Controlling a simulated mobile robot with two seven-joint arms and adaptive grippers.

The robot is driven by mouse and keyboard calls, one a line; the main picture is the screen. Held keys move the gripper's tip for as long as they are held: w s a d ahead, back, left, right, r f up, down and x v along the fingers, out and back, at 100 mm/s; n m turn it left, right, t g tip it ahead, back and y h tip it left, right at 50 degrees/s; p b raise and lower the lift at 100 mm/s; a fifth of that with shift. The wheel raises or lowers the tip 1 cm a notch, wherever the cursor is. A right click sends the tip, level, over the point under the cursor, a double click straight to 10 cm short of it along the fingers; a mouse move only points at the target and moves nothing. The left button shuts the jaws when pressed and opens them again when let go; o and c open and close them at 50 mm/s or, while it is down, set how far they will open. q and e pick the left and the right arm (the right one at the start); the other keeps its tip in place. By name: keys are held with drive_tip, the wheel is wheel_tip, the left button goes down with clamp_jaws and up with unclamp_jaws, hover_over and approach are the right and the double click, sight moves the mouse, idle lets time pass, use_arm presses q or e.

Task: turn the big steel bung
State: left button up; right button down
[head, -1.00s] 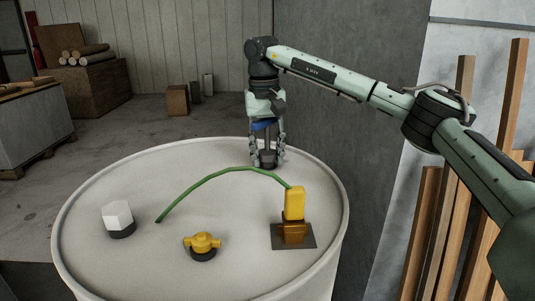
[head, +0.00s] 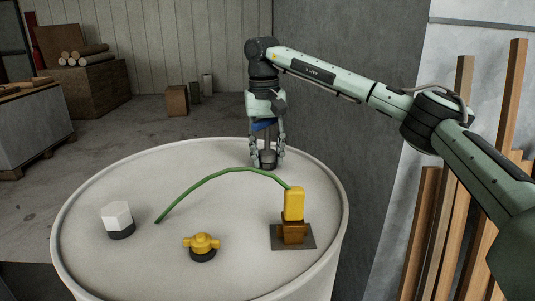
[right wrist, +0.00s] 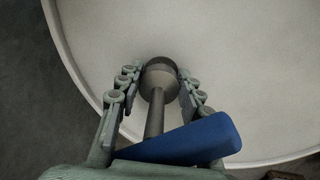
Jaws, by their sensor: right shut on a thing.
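The big steel bung (head: 267,159) is a dark grey round piece with a stem, standing at the far edge of the drum top. In the right wrist view the bung (right wrist: 158,80) shows its round end between the fingertips and its stem running back toward the palm. My right gripper (head: 267,152) points straight down over it, shut on it, with fingers on both sides (right wrist: 158,82). A blue piece (right wrist: 190,138) lies across near the palm; I cannot tell what it belongs to. My left gripper is not in view.
The white drum top (head: 150,180) also bears a white-and-black cap (head: 118,217), a yellow valve-like piece (head: 202,243) and a yellow block on a dark plate (head: 294,205). A green curved strand (head: 210,178) arches from the block, close before my gripper. Timber (head: 465,180) leans at right.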

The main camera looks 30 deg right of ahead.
drive_tip(key=shift+f, duration=0.25)
drive_tip(key=shift+r, duration=0.15)
drive_tip(key=shift+r, duration=0.3)
idle(0.4)
